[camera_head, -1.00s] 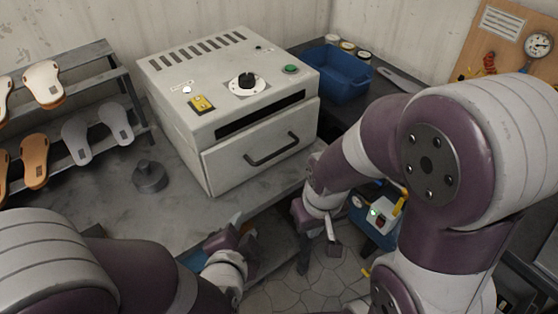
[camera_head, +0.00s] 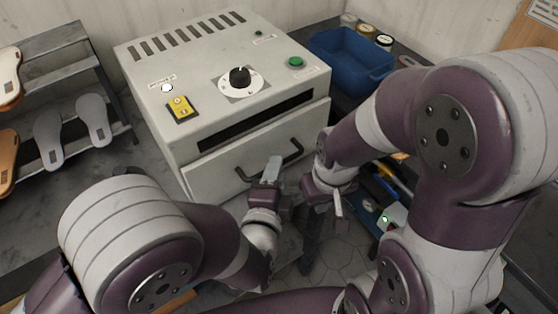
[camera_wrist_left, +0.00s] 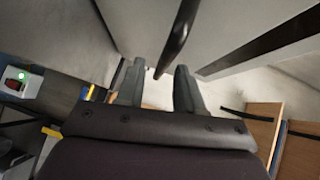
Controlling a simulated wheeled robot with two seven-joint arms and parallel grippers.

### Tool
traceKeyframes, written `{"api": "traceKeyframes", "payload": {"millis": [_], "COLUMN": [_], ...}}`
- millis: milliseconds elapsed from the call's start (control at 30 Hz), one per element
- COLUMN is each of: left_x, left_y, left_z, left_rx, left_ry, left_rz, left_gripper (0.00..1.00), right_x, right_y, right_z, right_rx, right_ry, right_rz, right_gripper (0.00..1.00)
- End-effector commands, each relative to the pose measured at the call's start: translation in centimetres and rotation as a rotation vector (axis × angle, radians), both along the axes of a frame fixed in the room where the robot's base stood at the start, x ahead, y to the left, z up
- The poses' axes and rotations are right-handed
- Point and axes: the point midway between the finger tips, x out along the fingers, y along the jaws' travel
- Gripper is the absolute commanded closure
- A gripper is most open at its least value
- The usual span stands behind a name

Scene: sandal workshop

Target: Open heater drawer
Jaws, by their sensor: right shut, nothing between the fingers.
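The heater (camera_head: 215,75) is a pale grey box on the bench, and its drawer front (camera_head: 213,175) looks closed below a dark slot. A black bar handle (camera_head: 293,151) crosses the drawer front. My left gripper (camera_head: 272,168) is at the handle and hides its middle in the head view. In the left wrist view the two fingers (camera_wrist_left: 158,85) are apart, with the handle (camera_wrist_left: 178,38) running down between their tips; I cannot tell whether they touch it. My right gripper (camera_head: 338,207) is shut and empty, low and right of the drawer.
A sandal rack (camera_head: 65,70) stands at the left. A blue bin (camera_head: 350,65) and several jars are behind the heater's right side. A knob (camera_head: 239,78), a yellow switch (camera_head: 180,108) and a green button (camera_head: 296,62) are on the heater's top. Floor shows below the drawer.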

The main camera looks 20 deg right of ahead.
Motion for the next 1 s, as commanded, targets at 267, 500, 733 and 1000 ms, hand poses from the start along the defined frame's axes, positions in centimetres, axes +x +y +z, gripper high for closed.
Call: {"api": "traceKeyframes", "payload": {"millis": [267,500,733,1000], "left_x": [2.8,2.9,2.9,2.9], "left_y": [-1.3,-1.4,-1.4,-1.3], "left_z": [-0.4,-0.5,-0.5,-0.5], "left_rx": [0.001,0.001,0.0,0.001], "left_ry": [0.0,0.0,0.0,0.002], "left_rz": [0.001,0.0,0.0,0.001], "left_gripper": [0.63,0.63,1.0,1.0], "right_x": [0.0,0.0,0.0,0.0], "right_y": [0.0,0.0,0.0,0.0], "right_z": [0.1,0.1,0.1,0.2], "right_rx": [0.0,0.0,0.0,0.0], "right_ry": [0.0,0.0,0.0,0.0], "right_rz": [0.0,0.0,0.0,0.0], "right_gripper": [1.0,1.0,1.0,1.0]}}
